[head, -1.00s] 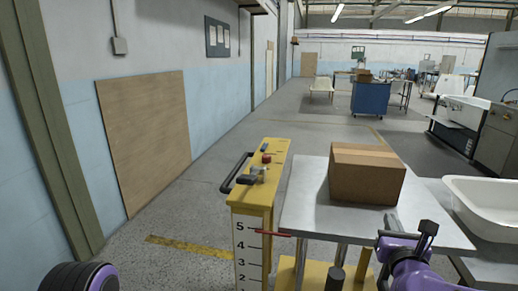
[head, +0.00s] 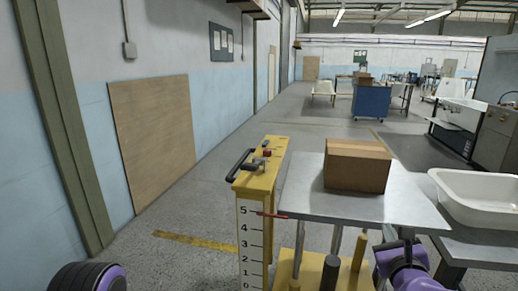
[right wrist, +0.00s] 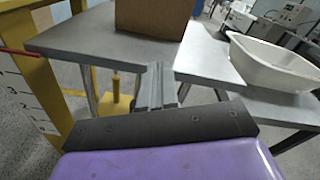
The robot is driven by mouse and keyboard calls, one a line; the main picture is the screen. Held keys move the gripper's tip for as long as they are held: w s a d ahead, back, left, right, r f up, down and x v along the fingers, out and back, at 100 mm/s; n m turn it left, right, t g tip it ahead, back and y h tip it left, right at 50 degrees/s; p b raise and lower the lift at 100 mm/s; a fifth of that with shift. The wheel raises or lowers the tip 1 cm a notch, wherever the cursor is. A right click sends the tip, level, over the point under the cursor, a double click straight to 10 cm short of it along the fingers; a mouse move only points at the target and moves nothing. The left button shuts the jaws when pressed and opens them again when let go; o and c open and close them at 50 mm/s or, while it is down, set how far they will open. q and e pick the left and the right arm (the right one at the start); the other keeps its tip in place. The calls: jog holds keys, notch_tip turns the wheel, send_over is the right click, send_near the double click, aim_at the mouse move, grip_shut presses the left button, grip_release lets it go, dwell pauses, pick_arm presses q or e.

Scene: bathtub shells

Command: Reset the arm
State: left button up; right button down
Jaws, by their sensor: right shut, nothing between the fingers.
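My right arm, purple and black, comes in at the lower right of the head view. Its dark gripper (head: 393,246) is below the front edge of the grey metal platform. In the right wrist view the two grey fingers (right wrist: 157,88) are together and empty, pointing at the gap between the platform and the bench on the right. They look apart from both. Part of my left arm (head: 88,278), black and purple, shows at the lower left of the head view; its gripper is out of view.
A cardboard box (head: 357,166) stands on the grey platform (head: 305,195) of a yellow lift with a numbered scale (head: 250,245). A white bathtub shell (head: 480,200) lies on the right bench. Open floor (head: 195,205) is at left.

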jog(key=s+a+f+n+g+y, duration=0.1)
jog(key=s+a+f+n+g, duration=0.15)
jog(key=f+n, duration=0.45)
jog(key=s+a+f+n+g+y, duration=0.15)
jog(key=s+f+n, duration=0.25)
jog(key=f, duration=0.5)
jog(key=s+a+f+n+g+y, duration=0.1)
jog(key=s+a+f+n+g, duration=0.2)
jog(key=f+n, duration=0.4)
jog(key=s+d+f+n+g+h, duration=0.1)
jog(key=s+d+f+n+g, duration=0.1)
jog(key=s+f, duration=0.3)
jog(key=s+d+f+n+g+h+p, duration=0.1)
jog(key=s+f+n, duration=0.3)
jog(key=s, duration=0.7)
jog(key=s+d+f+n+g+h, duration=0.1)
jog(key=s+d+f+n+g, duration=0.2)
jog(key=s+f, duration=0.3)
jog(key=shift+s+d+f+g, duration=0.15)
jog(key=shift+s+d+g, duration=0.2)
jog(key=shift+s, duration=0.8)
jog(key=shift+a, duration=0.1)
